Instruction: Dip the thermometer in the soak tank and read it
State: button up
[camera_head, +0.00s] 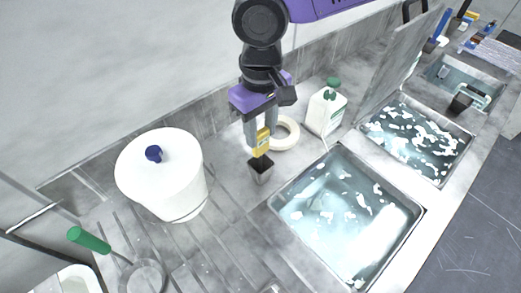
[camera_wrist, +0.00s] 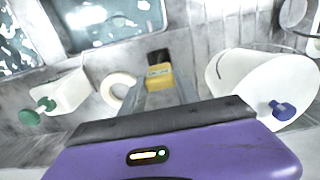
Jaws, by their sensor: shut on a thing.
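My gripper (camera_head: 262,138) points down over the counter and is shut on a yellow thermometer (camera_head: 261,146). In the wrist view the thermometer (camera_wrist: 158,78) sits between the fingertips. The near tank (camera_head: 276,203), sunk in the counter right of the cup, holds clear water with white foam patches. A second tank (camera_head: 402,96) with more foam lies beyond it. Which is the soak tank is not marked. No reading is legible.
A white lidded bucket (camera_head: 158,180) with a blue knob stands left of the cup. A roll of tape (camera_head: 285,146) and a white bottle (camera_head: 325,110) with a green cap stand behind. A grey upright panel (camera_head: 398,62) rises by the second tank. A green-handled tool (camera_head: 90,240) lies front left.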

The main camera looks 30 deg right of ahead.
jog(key=shift+r+p, duration=4.45)
jog(key=shift+r, duration=0.1)
jog(key=shift+s+f, duration=0.1)
